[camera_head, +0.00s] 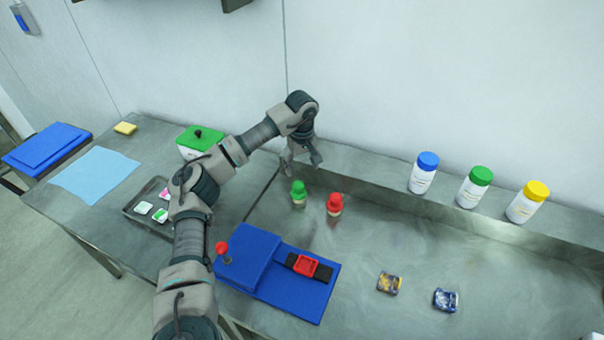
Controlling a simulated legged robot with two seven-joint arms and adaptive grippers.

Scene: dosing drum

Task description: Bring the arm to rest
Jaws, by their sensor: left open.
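My left arm comes in from the bottom left and reaches over the metal table to its back edge. My left gripper (301,158) points down, open and empty, above the table near the back ledge. A small jar with a green top (298,193) stands just below it in the picture, apart from the fingers. A small jar with a red top (334,204) stands to the right of that one. My right gripper is not in view.
Bottles with blue (424,173), green (474,187) and yellow (528,202) lids stand on the back ledge. A blue block (247,258) with a red knob lies front centre. A white box with a green lid (199,138) and a tray (133,208) stand left.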

